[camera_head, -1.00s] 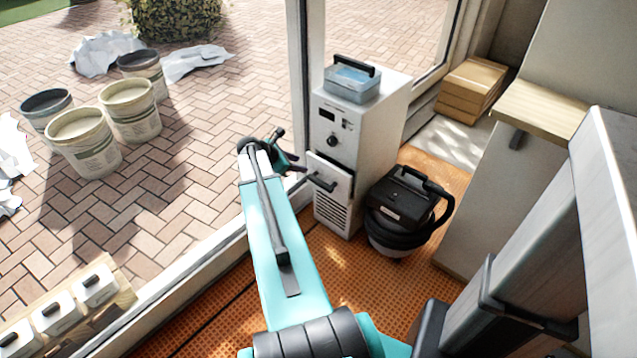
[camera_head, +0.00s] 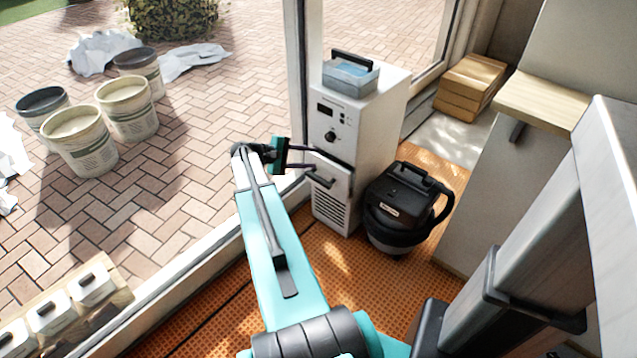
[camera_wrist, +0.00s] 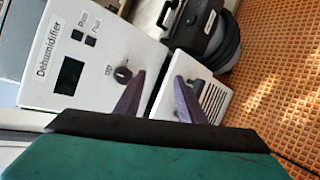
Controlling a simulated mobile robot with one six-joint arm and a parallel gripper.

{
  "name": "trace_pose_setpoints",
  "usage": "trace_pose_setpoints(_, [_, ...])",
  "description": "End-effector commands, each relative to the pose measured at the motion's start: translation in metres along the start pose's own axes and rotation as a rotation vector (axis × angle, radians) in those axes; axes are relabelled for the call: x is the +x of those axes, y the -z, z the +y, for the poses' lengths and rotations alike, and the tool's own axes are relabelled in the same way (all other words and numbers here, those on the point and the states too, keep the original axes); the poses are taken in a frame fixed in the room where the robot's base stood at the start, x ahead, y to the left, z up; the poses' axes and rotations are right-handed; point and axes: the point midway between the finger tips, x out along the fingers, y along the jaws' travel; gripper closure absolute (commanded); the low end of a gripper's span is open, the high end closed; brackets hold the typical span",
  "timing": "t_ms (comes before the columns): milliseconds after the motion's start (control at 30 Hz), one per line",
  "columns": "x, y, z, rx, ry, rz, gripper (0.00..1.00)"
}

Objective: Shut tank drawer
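The white dehumidifier (camera_head: 352,125) stands beside the door frame. Its tank drawer (camera_head: 333,187), with a dark bar handle (camera_head: 318,179), is below the control panel and appears to stand slightly out from the body. A dark gap shows along its top edge. In the wrist view the drawer front (camera_wrist: 208,92) is partly behind a finger. My gripper (camera_head: 312,160) is just left of the drawer's upper part, pointing right. Its two purple fingers (camera_wrist: 158,97) are apart with nothing held between them. Whether a finger touches the drawer cannot be told.
A blue container (camera_head: 350,76) sits on top of the dehumidifier. A black vacuum (camera_head: 400,205) stands close to its right. The door frame (camera_head: 296,90) is close behind my gripper. Orange floor (camera_head: 340,262) is free in front.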

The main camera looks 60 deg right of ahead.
Motion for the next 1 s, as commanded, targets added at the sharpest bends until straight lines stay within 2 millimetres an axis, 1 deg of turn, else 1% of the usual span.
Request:
trace_pose_setpoints(33, [0.003,0.005,-0.005,0.043,-0.017,-0.018,0.64])
trace_pose_setpoints(167, [0.005,0.010,-0.012,0.172,-0.074,-0.062,0.64])
trace_pose_setpoints(367, [0.007,0.024,-0.029,0.361,-0.189,-0.111,0.64])
trace_pose_setpoints(533, [0.005,0.045,-0.053,0.487,-0.305,-0.124,0.64])
trace_pose_setpoints(633, [0.003,0.058,-0.068,0.514,-0.359,-0.122,0.64])
trace_pose_setpoints(767, [0.001,0.077,-0.093,0.492,-0.411,-0.114,0.64])
trace_pose_setpoints(900, [0.001,0.099,-0.126,0.458,-0.431,-0.093,0.64])
trace_pose_setpoints(1000, [0.000,0.106,-0.144,0.443,-0.432,-0.083,0.64])
